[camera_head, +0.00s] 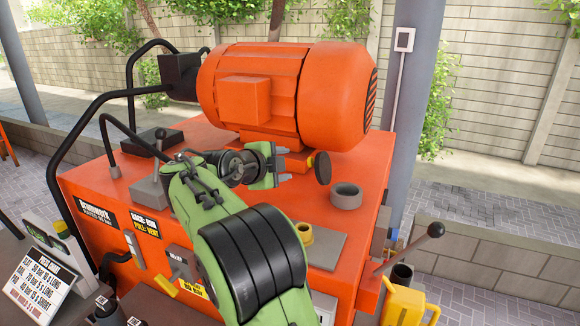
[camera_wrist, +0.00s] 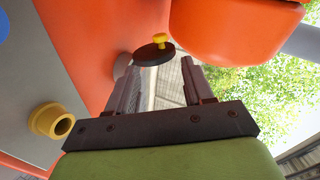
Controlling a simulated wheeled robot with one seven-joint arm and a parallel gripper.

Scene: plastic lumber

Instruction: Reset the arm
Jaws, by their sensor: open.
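My green arm reaches from the bottom of the head view over the orange machine (camera_head: 225,128). My gripper (camera_head: 284,168) is above the machine's top, in front of the big orange motor (camera_head: 270,90). In the wrist view my gripper (camera_wrist: 157,85) shows two grey fingers set apart, with nothing between them. A dark round knob or cap (camera_head: 322,168) stands just to the right of the fingertips. It also shows in the wrist view, beyond the fingers, as a dark disc (camera_wrist: 153,55) with a yellow piece on it.
A grey ring (camera_head: 346,195) and a yellow collar (camera_head: 305,233) sit on the machine's top. A lever with a black ball (camera_head: 435,230) sticks out at the right. A yellow can (camera_head: 402,305) stands at lower right. A sign board (camera_head: 38,282) is at lower left.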

